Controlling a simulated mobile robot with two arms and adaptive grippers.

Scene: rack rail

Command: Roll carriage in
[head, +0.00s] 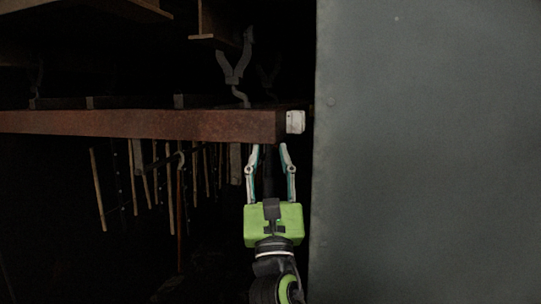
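A long rusty red-brown beam (150,124), which may be the carriage or its rail, runs level from the left edge to the middle. A small pale block (295,122) sits at its right end. A dark grey Y-shaped hook piece (236,68) stands above the beam near that end. My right gripper (270,150) points up just below the beam's right end. Its two fingers are apart, with a dark shape between them that I cannot identify. Whether the fingertips touch the beam is unclear. My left gripper is not in view.
A large grey metal panel (430,150) fills the right side, close beside the beam's end and my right gripper. Several thin wooden sticks (98,190) hang below the beam. Wooden boards (90,10) lie overhead at the upper left. The space behind is very dark.

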